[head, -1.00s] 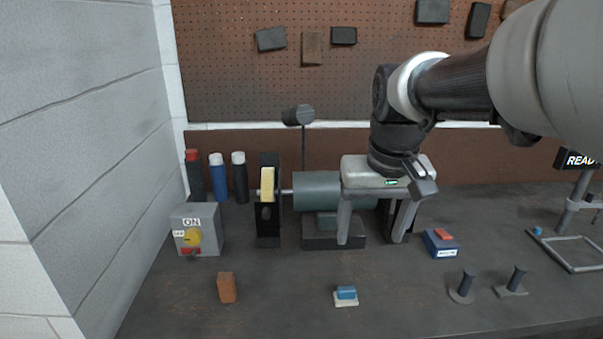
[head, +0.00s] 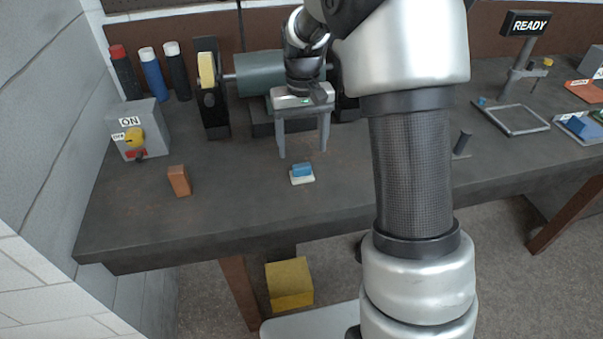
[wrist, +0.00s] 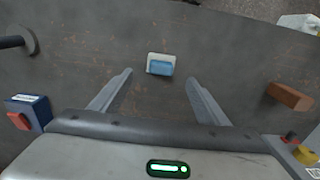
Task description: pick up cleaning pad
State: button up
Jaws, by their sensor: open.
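The cleaning pad, a small white block with a blue top (head: 302,173), lies on the dark bench in front of my gripper. It also shows in the wrist view (wrist: 161,64), a little beyond the fingertips and between their lines. My gripper (head: 302,154) points down over the bench, just behind the pad in the head view. In the wrist view its two fingers (wrist: 158,78) are spread wide with nothing between them. The pad is apart from both fingers.
A brown block (head: 179,181) lies left of the pad. A grey switch box (head: 137,129) stands farther left, and a grinder (head: 262,74) stands behind my gripper. A blue and red box (wrist: 27,112) shows in the wrist view. Bare bench surrounds the pad.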

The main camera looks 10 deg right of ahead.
aim_at(302, 165)
notch_tip(302, 165, down, 8)
jog(key=shift+a+r, duration=0.1)
dwell(0.4)
jog(key=c, duration=1.2)
notch_tip(302, 165, up, 10)
jog(key=shift+s, duration=0.1)
jog(key=o, duration=0.4)
jog(key=shift+c, duration=1.2)
